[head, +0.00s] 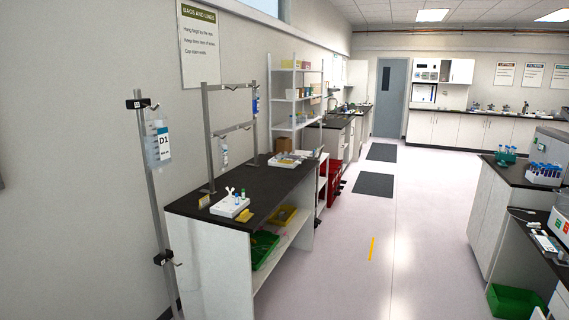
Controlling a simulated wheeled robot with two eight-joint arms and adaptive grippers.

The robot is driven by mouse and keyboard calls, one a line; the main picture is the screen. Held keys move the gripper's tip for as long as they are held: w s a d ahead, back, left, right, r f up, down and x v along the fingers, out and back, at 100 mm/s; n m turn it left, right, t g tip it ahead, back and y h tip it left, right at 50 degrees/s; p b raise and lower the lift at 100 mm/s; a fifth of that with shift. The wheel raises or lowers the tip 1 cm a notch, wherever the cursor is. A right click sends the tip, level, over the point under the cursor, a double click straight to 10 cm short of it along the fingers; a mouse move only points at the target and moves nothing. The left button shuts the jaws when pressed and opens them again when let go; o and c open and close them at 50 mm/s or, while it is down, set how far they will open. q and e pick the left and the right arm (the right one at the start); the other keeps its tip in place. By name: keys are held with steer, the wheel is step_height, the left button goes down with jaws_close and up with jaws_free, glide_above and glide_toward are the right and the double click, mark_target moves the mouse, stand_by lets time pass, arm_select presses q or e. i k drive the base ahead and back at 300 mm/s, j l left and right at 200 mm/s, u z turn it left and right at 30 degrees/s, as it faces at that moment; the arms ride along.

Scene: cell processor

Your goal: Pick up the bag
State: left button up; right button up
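A clear bag (158,141) with a white label reading "D1" hangs from the upright metal pole (149,185) at the left, close to the wall. A smaller bag (224,152) hangs lower on the metal rack (232,127) on the dark-topped bench (262,184). A bluish item (255,104), perhaps another bag, hangs at the rack's right end and is too small to make out. Neither of my grippers is in view.
The bench holds a white tray (230,206) with small items and a yellow block (247,216); bins sit on its lower shelf. The floor (395,235) is clear to its right. A counter (515,175) with tube racks and a green bin (515,300) stand at the right.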

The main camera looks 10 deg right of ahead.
mark_target(279, 159)
steer(key=i+z, duration=0.1)
steer(key=i, duration=0.35)
steer(key=i+l+z, duration=0.1)
steer(key=i+z, duration=0.7)
steer(key=i+j+z, duration=0.25)
steer(key=i+z, duration=0.15)
steer(key=i+u, duration=0.1)
steer(key=i, duration=0.4)
steer(key=i+l+u, duration=0.15)
steer(key=i, duration=0.35)
steer(key=i+u, duration=0.1)
steer(key=i, duration=0.45)
steer(key=i+l+u, duration=0.15)
steer(key=i, duration=0.35)
steer(key=i+j+u, duration=0.1)
steer(key=i+u, duration=0.6)
steer(key=i, duration=0.25)
steer(key=i+l+u, duration=0.3)
steer(key=i, duration=0.15)
steer(key=i+l+u, duration=0.15)
steer(key=i+u, duration=0.2)
steer(key=i, duration=0.1)
